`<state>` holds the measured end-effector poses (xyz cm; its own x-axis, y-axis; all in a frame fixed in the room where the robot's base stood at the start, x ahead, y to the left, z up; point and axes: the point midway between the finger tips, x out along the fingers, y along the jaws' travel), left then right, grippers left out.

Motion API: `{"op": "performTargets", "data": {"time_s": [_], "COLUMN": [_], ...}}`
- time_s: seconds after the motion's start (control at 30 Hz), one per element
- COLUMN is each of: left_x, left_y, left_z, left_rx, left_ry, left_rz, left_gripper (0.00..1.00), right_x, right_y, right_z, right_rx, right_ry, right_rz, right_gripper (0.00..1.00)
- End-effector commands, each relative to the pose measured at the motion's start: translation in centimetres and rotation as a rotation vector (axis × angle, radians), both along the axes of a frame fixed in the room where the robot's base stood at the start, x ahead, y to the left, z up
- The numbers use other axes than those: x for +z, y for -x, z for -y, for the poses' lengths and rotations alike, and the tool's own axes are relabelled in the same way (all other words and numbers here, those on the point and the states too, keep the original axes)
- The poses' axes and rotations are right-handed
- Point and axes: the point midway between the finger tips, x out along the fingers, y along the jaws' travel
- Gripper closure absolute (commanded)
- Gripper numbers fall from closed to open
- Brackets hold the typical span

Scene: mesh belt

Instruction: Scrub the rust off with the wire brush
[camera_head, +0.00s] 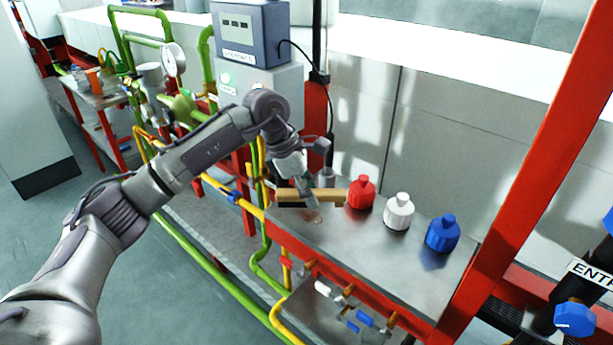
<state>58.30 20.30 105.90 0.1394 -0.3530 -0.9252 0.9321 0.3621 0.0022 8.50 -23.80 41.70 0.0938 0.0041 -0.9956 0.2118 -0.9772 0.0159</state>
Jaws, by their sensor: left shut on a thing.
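My left gripper (309,196) is shut on the wire brush (332,195), which has a tan wooden back. The brush lies roughly level, its dark bristle side facing down, low over the left end of the metal table (372,259). A brownish rust patch (312,217) shows on the tabletop just in front of the brush. Part of the patch may be hidden by the gripper and brush. I cannot tell whether the bristles touch the table. My right gripper is not in view.
A red bottle (361,191), a white bottle (398,211) and a blue bottle (443,233) stand in a row right of the brush. A red post (540,165) rises at the table's right end. Green and yellow pipes and a grey control box (251,33) stand behind my left arm.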

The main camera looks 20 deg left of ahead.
Motion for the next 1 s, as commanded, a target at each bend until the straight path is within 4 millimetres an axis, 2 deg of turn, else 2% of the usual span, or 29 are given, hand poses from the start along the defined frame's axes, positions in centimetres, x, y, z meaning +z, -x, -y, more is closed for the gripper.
{"op": "performTargets", "data": {"time_s": [0.1, 0.4, 1.0], "left_x": [1.5, 3.7, 3.7], "left_y": [0.1, 0.3, 0.3], "left_z": [-0.2, -0.5, -0.6], "left_rx": [0.003, 0.005, 0.010], "left_ry": [0.001, 0.001, 0.001], "left_rz": [0.001, 0.000, 0.001], "left_gripper": [1.00, 1.00, 1.00], "right_x": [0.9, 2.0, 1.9], "right_y": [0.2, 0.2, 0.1], "right_z": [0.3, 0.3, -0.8], "right_rx": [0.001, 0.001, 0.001], "right_ry": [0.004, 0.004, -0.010], "right_rz": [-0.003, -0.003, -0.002], "right_gripper": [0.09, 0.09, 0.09]}}
